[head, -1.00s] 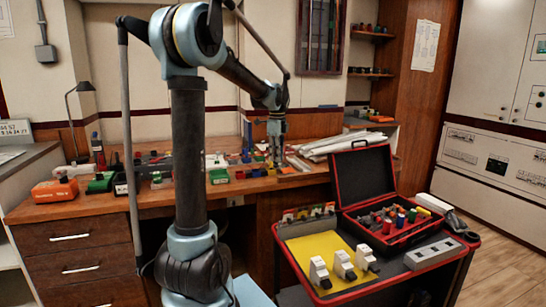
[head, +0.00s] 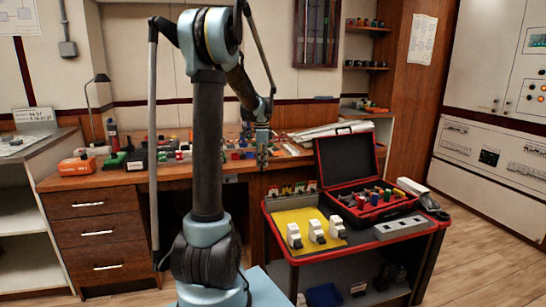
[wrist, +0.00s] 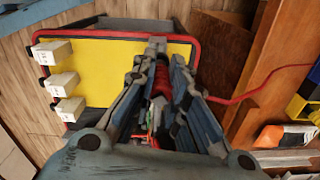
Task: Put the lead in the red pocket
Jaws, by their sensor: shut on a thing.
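My gripper (head: 263,160) hangs in front of the workbench, behind and left of the cart, in the head view. In the wrist view my gripper (wrist: 158,60) is shut, with a red piece (wrist: 161,82) between its fingers. A thin red lead (wrist: 245,97) runs from beside the fingers off to the right. The fingers hide how the lead is held. A row of small coloured pockets (head: 299,188) stands along the cart's back edge; I cannot clearly tell which is red. Small red and green patches show low between the fingers in the wrist view, partly hidden.
The red-rimmed cart (head: 342,252) carries a yellow mat (head: 290,218), three white breakers (head: 317,232), an open black-and-red case (head: 347,160) and a grey strip (head: 401,229). The workbench (head: 180,174) behind is crowded. Floor right of the cart is clear.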

